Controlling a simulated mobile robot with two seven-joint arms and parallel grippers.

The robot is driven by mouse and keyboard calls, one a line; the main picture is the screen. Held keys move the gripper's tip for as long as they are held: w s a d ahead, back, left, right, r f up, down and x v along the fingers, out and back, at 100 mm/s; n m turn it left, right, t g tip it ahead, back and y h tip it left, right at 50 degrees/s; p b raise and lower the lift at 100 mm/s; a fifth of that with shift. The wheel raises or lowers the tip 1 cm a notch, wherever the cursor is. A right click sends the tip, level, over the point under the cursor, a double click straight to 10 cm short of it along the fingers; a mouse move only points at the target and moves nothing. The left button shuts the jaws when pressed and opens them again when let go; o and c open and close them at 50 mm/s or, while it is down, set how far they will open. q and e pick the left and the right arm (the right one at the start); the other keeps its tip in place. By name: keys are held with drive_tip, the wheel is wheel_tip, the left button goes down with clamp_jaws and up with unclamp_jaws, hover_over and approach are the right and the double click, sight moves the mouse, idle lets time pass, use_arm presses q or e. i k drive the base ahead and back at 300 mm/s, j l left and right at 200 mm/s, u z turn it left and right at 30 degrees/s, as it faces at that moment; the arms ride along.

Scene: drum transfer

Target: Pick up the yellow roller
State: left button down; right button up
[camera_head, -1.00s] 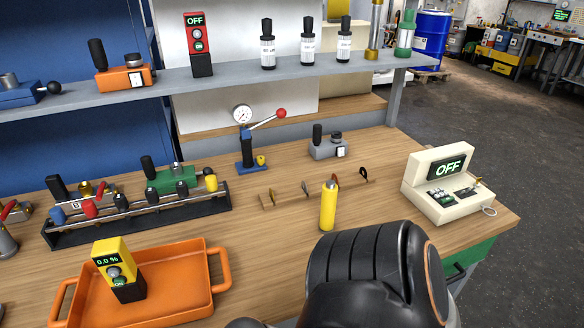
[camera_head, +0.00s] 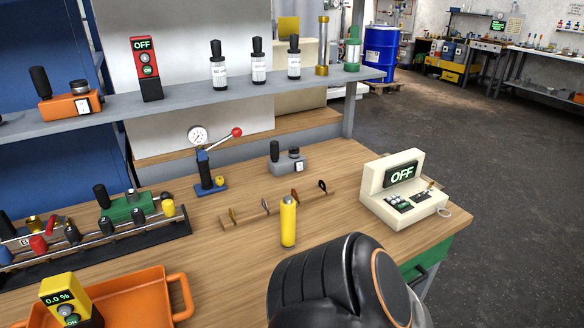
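The yellow roller (camera_head: 288,221), a small yellow cylinder, stands upright on the wooden workbench (camera_head: 232,262) near the middle of the head view. The black rounded part at the bottom centre is part of my own arm; it is close in front of the roller in the picture, and a gap shows between them. Neither of my grippers' fingers shows in this view. Nothing is seen holding the roller.
A cream device reading OFF (camera_head: 403,190) stands to the right. A low wooden rack (camera_head: 277,210) lies just behind the roller. An orange tray (camera_head: 135,299) holds a yellow meter (camera_head: 66,301) at lower left. A blue press (camera_head: 209,170) and grey unit (camera_head: 287,162) stand behind.

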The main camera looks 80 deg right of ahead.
sight(287, 206)
drive_tip(key=k+l+z, duration=0.1)
drive_tip(key=k+z, duration=0.15)
drive_tip(key=k, duration=0.35)
drive_tip(key=z, duration=1.5)
drive_tip(key=i+j+z, duration=0.2)
drive_tip(key=i+z, duration=0.2)
drive_tip(key=k, duration=0.55)
drive_tip(key=u, duration=1.35)
drive_tip(key=l, duration=0.5)
drive_tip(key=k+l+u, duration=0.15)
drive_tip(key=l, duration=0.75)
drive_tip(key=k+u, duration=0.05)
